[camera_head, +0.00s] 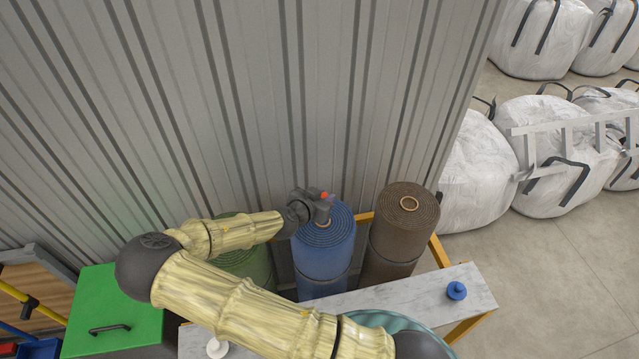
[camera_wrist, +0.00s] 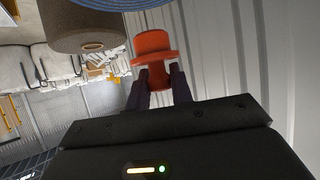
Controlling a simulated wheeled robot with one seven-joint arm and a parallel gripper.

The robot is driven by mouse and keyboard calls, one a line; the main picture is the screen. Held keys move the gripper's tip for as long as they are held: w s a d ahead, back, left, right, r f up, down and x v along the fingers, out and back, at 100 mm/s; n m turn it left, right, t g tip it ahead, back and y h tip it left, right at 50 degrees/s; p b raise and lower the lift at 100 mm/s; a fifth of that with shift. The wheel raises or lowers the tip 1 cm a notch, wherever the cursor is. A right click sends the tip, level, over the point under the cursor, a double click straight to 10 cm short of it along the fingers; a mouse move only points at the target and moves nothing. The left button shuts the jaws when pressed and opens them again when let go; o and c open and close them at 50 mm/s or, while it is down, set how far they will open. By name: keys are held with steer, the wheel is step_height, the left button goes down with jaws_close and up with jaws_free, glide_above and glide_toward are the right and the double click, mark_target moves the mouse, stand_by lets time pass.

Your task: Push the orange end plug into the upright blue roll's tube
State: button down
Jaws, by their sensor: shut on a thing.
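The upright blue roll (camera_head: 322,262) stands between the green and brown rolls. My gripper is shut on the orange end plug (camera_wrist: 152,43), which shows between the fingertips in the wrist view and as a small orange spot in the head view (camera_head: 324,195). The plug appears over the top of the blue roll. Part of the blue roll's spiral edge (camera_wrist: 110,4) shows at the top of the wrist view. I cannot tell the gap between plug and tube.
A brown roll (camera_head: 398,243) stands to the right, a green roll (camera_head: 245,262) to the left. A blue plug (camera_head: 456,290) and a white plug (camera_head: 217,348) lie on the pale bench top (camera_head: 400,297). A corrugated wall (camera_head: 250,100) rises close behind the rolls. A green box (camera_head: 112,310) is at left.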

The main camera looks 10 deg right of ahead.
steer(key=shift+w, duration=0.4)
steer(key=shift+s+r, duration=0.1)
steer(key=shift+s, duration=0.1)
steer(key=shift+w, duration=0.1)
step_height(320, 180, down, 3)
steer(key=b, duration=0.3)
steer(key=shift+w, duration=0.15)
steer(key=shift+s+a+f+b, duration=0.1)
steer(key=shift+s+f+b, duration=0.05)
steer(key=shift+f+b, duration=0.4)
steer(key=shift+s+a+f+b, duration=0.1)
steer(key=shift+s+f+b, duration=0.05)
steer(key=shift+f+b, duration=0.3)
steer(key=shift+w+d+f, duration=0.1)
steer(key=shift+d+f, duration=0.15)
steer(key=shift+f, duration=0.2)
steer(key=shift+a, duration=0.1)
